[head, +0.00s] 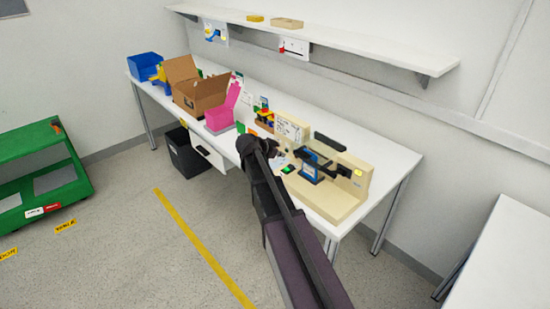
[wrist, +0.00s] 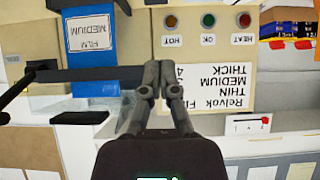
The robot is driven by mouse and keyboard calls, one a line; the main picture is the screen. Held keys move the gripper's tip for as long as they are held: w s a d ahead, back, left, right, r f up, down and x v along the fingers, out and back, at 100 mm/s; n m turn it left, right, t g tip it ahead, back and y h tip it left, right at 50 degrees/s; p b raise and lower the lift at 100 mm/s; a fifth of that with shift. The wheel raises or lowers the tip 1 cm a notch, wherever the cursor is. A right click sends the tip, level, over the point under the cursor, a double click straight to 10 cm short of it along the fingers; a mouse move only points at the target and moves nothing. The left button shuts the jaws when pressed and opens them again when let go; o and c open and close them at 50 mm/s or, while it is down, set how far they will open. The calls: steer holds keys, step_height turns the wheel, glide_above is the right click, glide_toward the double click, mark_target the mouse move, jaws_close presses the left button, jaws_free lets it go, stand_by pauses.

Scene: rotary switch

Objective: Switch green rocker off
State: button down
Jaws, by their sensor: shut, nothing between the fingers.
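The wrist view shows a green lamp (wrist: 208,20) between orange and red ones, an upside-down film label (wrist: 215,95), a blue part (wrist: 92,48) and a black bar (wrist: 95,75) close left of the fingers.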

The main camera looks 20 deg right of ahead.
mark_target(287, 168)
steer(key=b+x, duration=0.2)
steer(key=x, duration=0.2)
steer(key=shift+w+d+f, duration=0.1)
steer(key=shift+d+f, duration=0.05)
steer(key=shift+f, duration=0.2)
steer(key=shift+d+f+b, duration=0.2)
steer(key=shift+f+b, duration=1.55)
steer(key=shift+b, duration=0.2)
steer(key=shift+w+a, duration=0.1)
